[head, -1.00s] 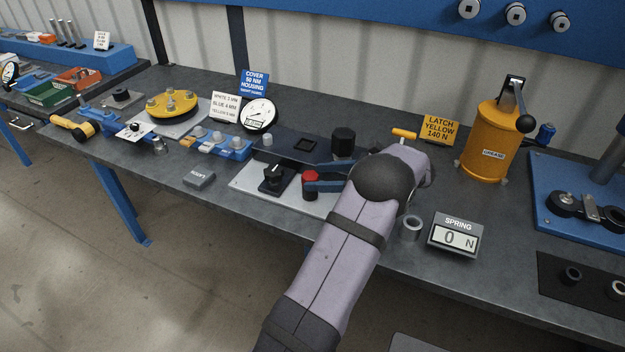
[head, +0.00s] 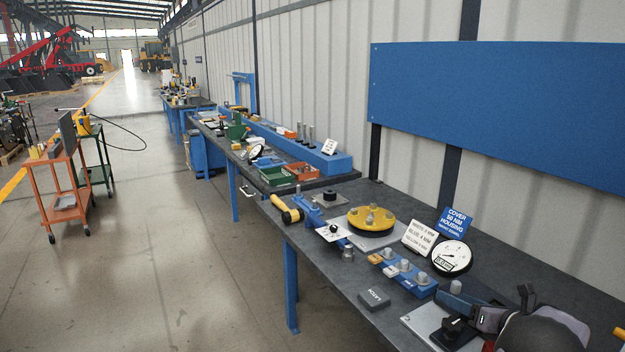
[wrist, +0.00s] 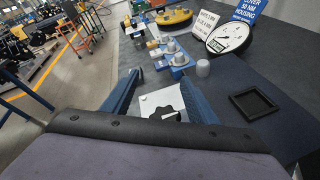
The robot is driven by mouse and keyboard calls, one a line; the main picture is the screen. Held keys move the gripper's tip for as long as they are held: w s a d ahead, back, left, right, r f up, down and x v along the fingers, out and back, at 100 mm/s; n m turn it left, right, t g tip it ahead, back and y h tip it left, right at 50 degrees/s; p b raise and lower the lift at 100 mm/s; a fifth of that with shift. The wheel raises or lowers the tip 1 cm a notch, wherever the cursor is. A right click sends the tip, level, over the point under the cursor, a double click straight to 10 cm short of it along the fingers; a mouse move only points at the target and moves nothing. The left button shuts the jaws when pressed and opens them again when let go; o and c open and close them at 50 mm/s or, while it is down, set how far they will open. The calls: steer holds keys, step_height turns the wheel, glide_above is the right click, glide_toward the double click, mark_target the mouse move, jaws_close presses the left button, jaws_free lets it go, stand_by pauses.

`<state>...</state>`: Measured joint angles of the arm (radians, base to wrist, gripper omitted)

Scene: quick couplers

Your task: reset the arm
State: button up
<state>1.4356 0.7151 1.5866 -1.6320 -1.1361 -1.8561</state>
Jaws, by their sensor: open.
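In the wrist view my gripper (wrist: 161,80) has its two blue fingers spread apart with nothing held between them. Between and below the fingers shows a light plate (wrist: 160,102) with a black knob (wrist: 165,114) on it. I cannot tell the height of the fingers above the bench. In the head view part of my arm (head: 545,333) shows at the lower right corner, beside the black knob (head: 455,328) on its plate.
The bench holds a yellow flanged housing (head: 371,221), a white dial gauge (head: 452,257), a blue fixture (head: 408,273) with grey couplers and a dark grey block (head: 374,299). A square black tray (wrist: 254,103) lies right of the fingers. Open floor (head: 180,250) lies left.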

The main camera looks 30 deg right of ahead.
steer(key=w+a+r+m+h, duration=0.15)
steer(key=w+a+m, duration=0.4)
steer(key=w, duration=0.55)
steer(key=w+a+f+m+g, duration=0.2)
steer(key=w+a+f+m, duration=0.1)
steer(key=a+m, duration=0.55)
steer(key=w+a+f+m+g, duration=0.25)
steer(key=a+m, duration=0.35)
steer(key=a, duration=0.6)
steer(key=s+a+f+m+g+y, duration=0.25)
steer(key=s+a+f+m, duration=0.2)
steer(key=s+a, duration=0.65)
steer(key=s+a+f+m+g+y, duration=0.1)
steer(key=s+a+f+m+g, duration=0.5)
steer(key=a, duration=0.8)
steer(key=s+r+g+p, duration=0.1)
steer(key=s+r+p, duration=0.3)
steer(key=s+r, duration=0.3)
steer(key=shift+s+d+r+n, duration=0.15)
steer(key=shift+d+r+n, duration=0.15)
steer(key=shift+r, duration=0.35)
